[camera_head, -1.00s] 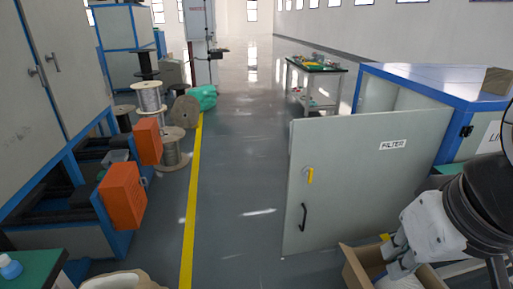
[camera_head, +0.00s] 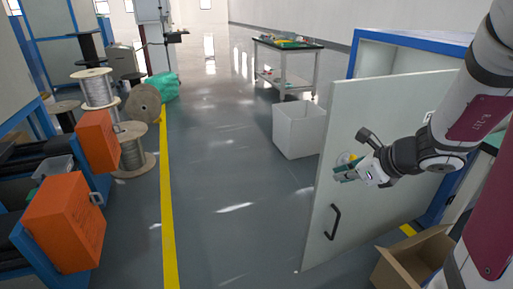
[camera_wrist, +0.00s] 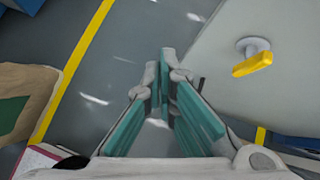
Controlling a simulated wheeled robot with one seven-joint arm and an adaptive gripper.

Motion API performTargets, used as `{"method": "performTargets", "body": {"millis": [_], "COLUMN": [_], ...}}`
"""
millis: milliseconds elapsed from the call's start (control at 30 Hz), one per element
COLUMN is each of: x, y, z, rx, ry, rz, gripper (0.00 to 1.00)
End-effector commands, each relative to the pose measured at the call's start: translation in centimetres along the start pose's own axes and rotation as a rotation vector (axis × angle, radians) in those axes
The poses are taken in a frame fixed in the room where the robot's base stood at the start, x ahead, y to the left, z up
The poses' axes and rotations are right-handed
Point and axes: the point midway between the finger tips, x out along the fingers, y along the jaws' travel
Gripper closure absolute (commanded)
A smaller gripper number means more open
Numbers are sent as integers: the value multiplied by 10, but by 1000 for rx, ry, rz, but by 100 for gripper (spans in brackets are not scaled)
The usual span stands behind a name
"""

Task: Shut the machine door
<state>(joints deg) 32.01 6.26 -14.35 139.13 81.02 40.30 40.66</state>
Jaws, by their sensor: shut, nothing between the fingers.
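The machine door (camera_head: 390,130) is a pale grey panel standing wide open from the blue-framed machine (camera_head: 440,40). Its black handle (camera_head: 334,222) is low near the free edge. My gripper (camera_head: 343,174) is shut and empty, in front of the door's outer face, above the handle. The wrist view shows the teal fingers (camera_wrist: 166,68) close together, with the door (camera_wrist: 262,25) to their right. The yellow latch (camera_wrist: 253,64) is right of the fingers; in the head view my gripper mostly covers it. Contact with the door cannot be told.
An open cardboard box (camera_head: 415,258) stands on the floor at the door's foot. A white bin (camera_head: 299,128) stands beyond the free edge. Orange boxes (camera_head: 66,222) and cable spools (camera_head: 132,148) line the left. The floor between is clear, crossed by a yellow line (camera_head: 168,220).

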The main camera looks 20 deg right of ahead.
Motion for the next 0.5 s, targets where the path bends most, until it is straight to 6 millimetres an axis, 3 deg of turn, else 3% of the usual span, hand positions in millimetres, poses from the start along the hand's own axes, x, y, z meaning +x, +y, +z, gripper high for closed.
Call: {"method": "performTargets", "body": {"millis": [33,200,367,500], "x": [13,25,35,57], "y": [-14,-40,-45,-47], "z": [-22,-54,-60,-60], "rx": [95,285,319,315], "ry": [10,20,22,22], "rz": [-33,-109,-122,-120], "gripper": [100,100,100,100]}}
